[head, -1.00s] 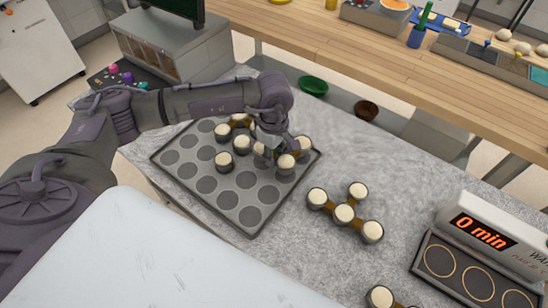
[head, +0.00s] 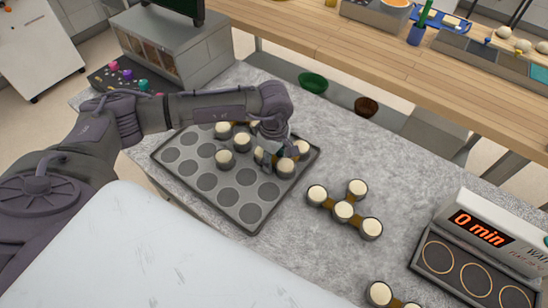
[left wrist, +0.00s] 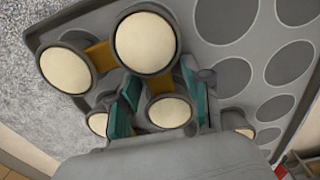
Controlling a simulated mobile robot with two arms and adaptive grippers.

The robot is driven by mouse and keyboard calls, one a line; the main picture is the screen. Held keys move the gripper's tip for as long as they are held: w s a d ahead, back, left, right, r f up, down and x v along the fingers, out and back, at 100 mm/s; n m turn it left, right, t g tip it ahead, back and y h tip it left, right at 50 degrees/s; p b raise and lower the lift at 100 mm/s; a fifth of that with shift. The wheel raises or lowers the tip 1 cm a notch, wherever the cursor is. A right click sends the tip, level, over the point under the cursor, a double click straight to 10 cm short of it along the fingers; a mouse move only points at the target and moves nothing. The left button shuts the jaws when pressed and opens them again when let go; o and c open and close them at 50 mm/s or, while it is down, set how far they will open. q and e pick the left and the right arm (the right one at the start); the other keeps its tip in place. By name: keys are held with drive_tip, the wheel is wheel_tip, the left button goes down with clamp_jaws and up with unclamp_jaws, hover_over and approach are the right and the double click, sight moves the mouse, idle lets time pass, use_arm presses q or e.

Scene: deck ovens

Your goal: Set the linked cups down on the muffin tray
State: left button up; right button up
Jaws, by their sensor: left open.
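The dark muffin tray (head: 228,217) lies on the grey counter, with several round wells bare. Linked cream-topped cups (head: 286,168) are at its right side, partly hidden by my gripper; they look to rest in the tray. Another cup group (head: 225,158) sits farther left in the tray. My left gripper (head: 270,158) is low over the right-hand cups. In the left wrist view its teal-padded fingers (left wrist: 160,103) are open on either side of one cup (left wrist: 168,112), with a larger-looking cup (left wrist: 145,42) beside it. My right gripper is out of view.
Another linked group (head: 343,211) stands on the counter right of the tray, and part of one more (head: 380,294) shows at the bottom edge. A warmer with a "0 min" display (head: 483,230) stands at the right. Counter around the middle group is clear.

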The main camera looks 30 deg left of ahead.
sight(274, 159)
use_arm(q)
drive_tip(key=shift+r, duration=0.4)
wheel_tip(274, 159, up, 12)
drive_tip(key=b, duration=0.2)
drive_tip(key=shift+f, duration=0.25)
drive_tip(key=shift+f, duration=0.1)
